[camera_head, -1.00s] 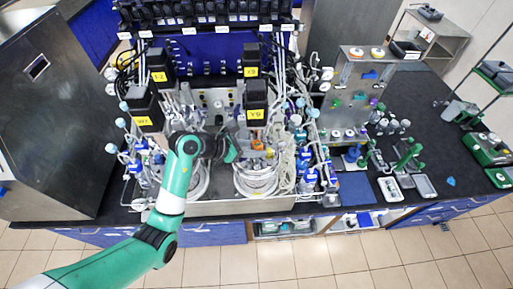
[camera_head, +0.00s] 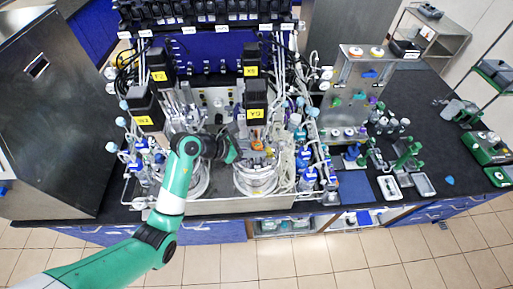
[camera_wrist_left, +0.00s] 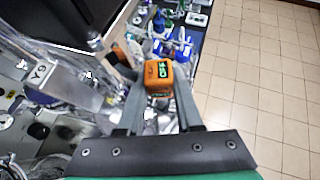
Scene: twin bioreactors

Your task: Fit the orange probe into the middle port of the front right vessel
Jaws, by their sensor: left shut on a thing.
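The orange probe (camera_wrist_left: 165,76), a block-like head with a dark label and green characters, sits between the two fingers of my left gripper (camera_wrist_left: 160,92) in the left wrist view. The gripper is shut on it. In the head view my left gripper (camera_head: 238,149) is over the front right vessel (camera_head: 257,180), near its top. The probe's lower end and the middle port are hidden by the gripper and the clutter, so I cannot tell whether the probe is in the port. My right gripper is in neither view.
A second orange piece (camera_wrist_left: 121,57) stands just left of the held probe. A black motor with a yellow label (camera_head: 255,98) rises behind the vessel. Tubes and blue-capped bottles (camera_head: 308,178) crowd its right side. A dark blue mat (camera_head: 354,188) lies farther right.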

